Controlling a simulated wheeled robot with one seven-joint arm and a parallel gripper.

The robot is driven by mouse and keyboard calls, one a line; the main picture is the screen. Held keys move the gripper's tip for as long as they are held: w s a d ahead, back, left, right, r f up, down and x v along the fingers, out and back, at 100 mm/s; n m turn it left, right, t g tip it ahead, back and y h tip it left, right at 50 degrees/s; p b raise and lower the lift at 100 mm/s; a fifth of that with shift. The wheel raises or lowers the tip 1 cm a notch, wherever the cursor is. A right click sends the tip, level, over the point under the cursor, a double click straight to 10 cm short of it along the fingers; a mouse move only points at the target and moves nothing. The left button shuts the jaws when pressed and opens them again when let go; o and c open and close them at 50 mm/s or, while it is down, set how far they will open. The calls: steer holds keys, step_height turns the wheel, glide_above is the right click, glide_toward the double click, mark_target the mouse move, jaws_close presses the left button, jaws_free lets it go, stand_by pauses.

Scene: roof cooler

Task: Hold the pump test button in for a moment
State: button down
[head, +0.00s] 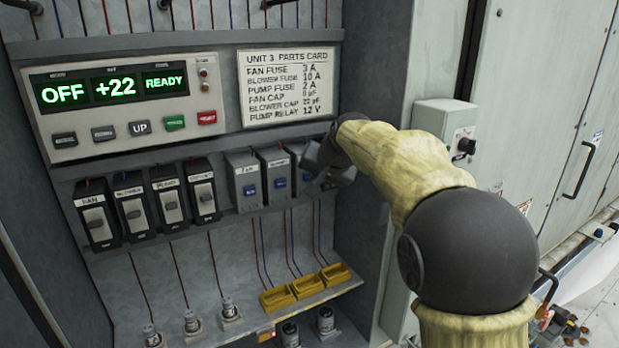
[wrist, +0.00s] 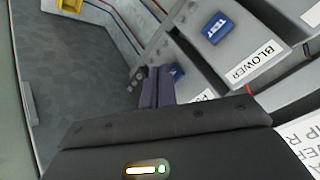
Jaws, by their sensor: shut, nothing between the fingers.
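The pump relay (head: 296,152) is the right one of three grey relay blocks in the cabinet, mostly behind my gripper in the head view. In the wrist view, its blue test button (wrist: 177,72) shows only in part beside my fingers, and its label is cut to a "P". My gripper (wrist: 158,72) is shut and empty, with its fingertips at the pump relay's face, right by that button. I cannot tell whether the fingertips touch the button or whether it is pressed in. The display panel (head: 118,90) reads OFF, +22 and READY.
The blower relay (head: 277,172) and fan relay (head: 244,180) stand close to the left, each with a blue test button. Black breakers (head: 133,208) sit further left. Yellow trays (head: 307,285) lie below. The cabinet's right wall (head: 368,215) is near my gripper. A grey switch box (head: 445,125) is further right.

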steer(key=shift+w+a+p, duration=0.25)
steer(key=shift+w+p, duration=0.1)
stand_by(2.0)
steer(key=shift+s+d, duration=0.1)
stand_by(1.4)
steer(key=shift+s+d+b, duration=0.4)
steer(key=shift+s+b, duration=0.2)
steer(key=s+d+b, duration=0.2)
steer(key=s+b, duration=0.1)
steer(key=s, duration=0.1)
steer(key=shift+s+d, duration=0.1)
steer(key=shift+d, duration=0.3)
steer(key=shift+f, duration=0.1)
